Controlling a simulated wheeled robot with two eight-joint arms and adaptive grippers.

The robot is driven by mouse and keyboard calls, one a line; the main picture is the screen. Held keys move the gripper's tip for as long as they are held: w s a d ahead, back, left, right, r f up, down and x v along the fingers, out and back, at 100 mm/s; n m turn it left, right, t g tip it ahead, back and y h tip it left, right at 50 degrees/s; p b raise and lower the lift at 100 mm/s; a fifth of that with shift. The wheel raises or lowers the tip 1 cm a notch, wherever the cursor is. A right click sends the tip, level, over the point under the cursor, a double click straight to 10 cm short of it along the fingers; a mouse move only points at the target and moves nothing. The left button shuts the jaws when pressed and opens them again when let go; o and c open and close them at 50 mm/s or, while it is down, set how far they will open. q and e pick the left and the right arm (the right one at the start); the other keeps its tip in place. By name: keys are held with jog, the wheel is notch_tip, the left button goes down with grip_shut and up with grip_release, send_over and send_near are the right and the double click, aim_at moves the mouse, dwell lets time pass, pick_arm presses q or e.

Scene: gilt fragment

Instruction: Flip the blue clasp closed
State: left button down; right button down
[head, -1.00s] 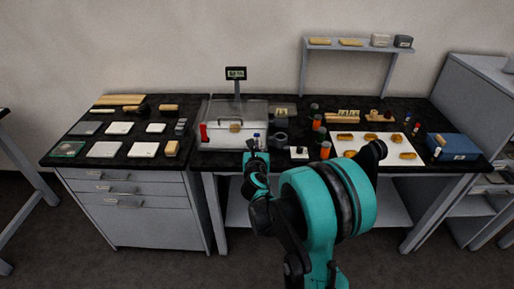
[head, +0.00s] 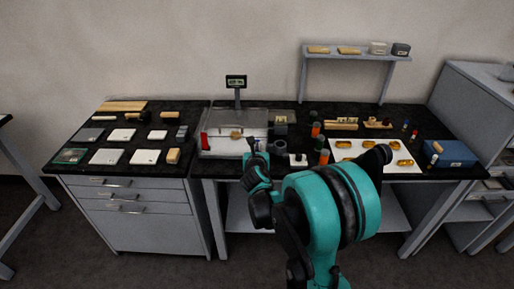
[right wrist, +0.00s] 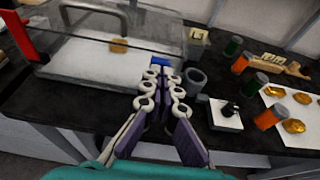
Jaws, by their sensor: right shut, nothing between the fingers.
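The blue clasp (right wrist: 159,61) is on the right front of a clear box, just beyond my right fingertips in the right wrist view. I cannot tell its angle or whether fingers touch it. The clear box (head: 225,152) has a red clasp (head: 204,140) at its left front, and a gilt fragment (head: 236,135) lies inside. My right gripper (right wrist: 158,77) is shut and empty, pointing at the box's right front. In the head view the right gripper (head: 254,147) partly hides that corner. My left gripper is not in view.
A grey cup-like part (right wrist: 195,80) stands close right of the fingers. A white block with a black knob (right wrist: 226,114), several bottles and a white mat (head: 407,165) with gilt pieces lie farther right.

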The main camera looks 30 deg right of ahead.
jog(key=shift+w+d+r+p, duration=0.25)
jog(key=shift+w+d+r, duration=0.15)
jog(key=shift+w, duration=0.2)
jog(key=shift+w+d+r+p, duration=0.3)
jog(key=shift+w+r, duration=0.15)
jog(key=shift+w, duration=0.15)
jog(key=shift+r, duration=0.2)
jog(key=shift+r+p, duration=0.5)
jog(key=shift+r, duration=0.15)
jog(key=shift+a, duration=0.1)
